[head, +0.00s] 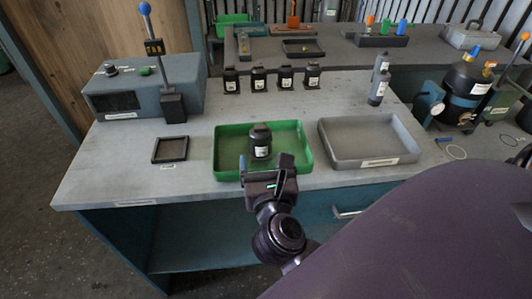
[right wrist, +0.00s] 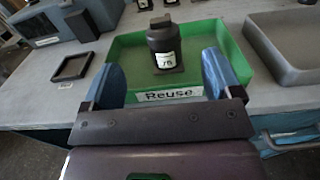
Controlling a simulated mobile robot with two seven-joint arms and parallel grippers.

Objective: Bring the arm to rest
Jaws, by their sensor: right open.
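My right gripper (head: 272,167) is at the front edge of the green tray (head: 220,150), near the table's front edge. In the right wrist view its two blue fingers (right wrist: 163,82) are spread apart with nothing between them. A black blower housing (head: 260,143) with a white label stands upright in the green tray, beyond the fingers and apart from them. The housing (right wrist: 163,42) and the tray's "Reuse" label (right wrist: 170,95) also show in the right wrist view. My left gripper is not in view.
A grey tray (head: 370,160) stands right of the green one. A small black square frame (head: 170,149) lies to the left. A grey box (head: 145,90) with a blue-knobbed lever stands behind it. Several black housings (head: 258,80) line the back. Grey bottles (head: 378,88) stand back right.

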